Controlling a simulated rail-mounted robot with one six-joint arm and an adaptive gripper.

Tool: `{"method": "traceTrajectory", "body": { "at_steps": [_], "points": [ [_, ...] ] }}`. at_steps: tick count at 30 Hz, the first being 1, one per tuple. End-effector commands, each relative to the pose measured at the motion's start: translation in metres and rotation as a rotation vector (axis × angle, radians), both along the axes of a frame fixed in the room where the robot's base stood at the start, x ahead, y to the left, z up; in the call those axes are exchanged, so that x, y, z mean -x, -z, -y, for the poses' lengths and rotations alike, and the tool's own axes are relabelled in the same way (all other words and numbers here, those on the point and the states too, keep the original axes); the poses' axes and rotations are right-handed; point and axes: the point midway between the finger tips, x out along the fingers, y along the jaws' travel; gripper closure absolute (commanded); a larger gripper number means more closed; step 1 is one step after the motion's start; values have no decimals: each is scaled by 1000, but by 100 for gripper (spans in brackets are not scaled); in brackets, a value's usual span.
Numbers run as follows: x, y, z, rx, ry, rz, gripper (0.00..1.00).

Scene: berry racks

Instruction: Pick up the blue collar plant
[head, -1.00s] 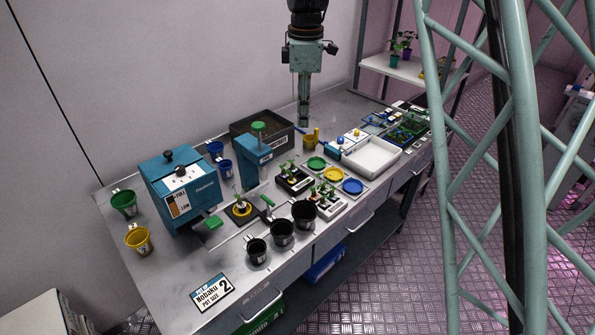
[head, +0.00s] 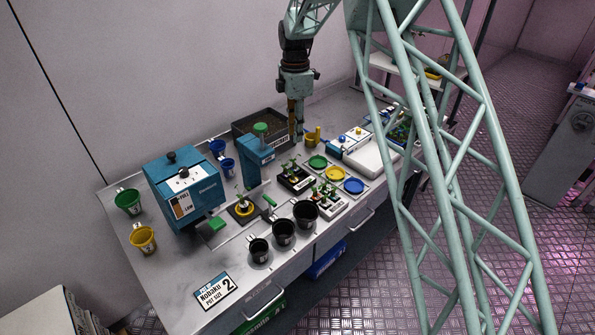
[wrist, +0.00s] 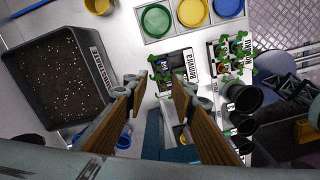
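My gripper (wrist: 158,84) is open and empty in the wrist view, with its two brown fingers apart above the bench. In the head view my gripper (head: 298,137) hangs between the soil tray and the yellow cup. Small green plants stand in a black labelled tray (wrist: 176,57), beyond the fingertips in the wrist view. More plants (wrist: 236,50) stand in a second labelled tray to its right. Both groups also show mid-bench in the head view (head: 291,168), (head: 326,188). One plant with a yellow collar (head: 243,208) stands at the blue machine.
A black soil tray (wrist: 58,78) lies left of the fingers. Green, yellow and blue discs (head: 354,186) lie on a plate behind the plants. Black pots (head: 284,232) line the front edge.

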Motion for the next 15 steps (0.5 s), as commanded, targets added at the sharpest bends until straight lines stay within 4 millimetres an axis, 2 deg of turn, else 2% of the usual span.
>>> {"method": "traceTrajectory", "body": {
  "at_steps": [15],
  "points": [
    [0,4,-1,0,-4,-1,76]
  ]
}}
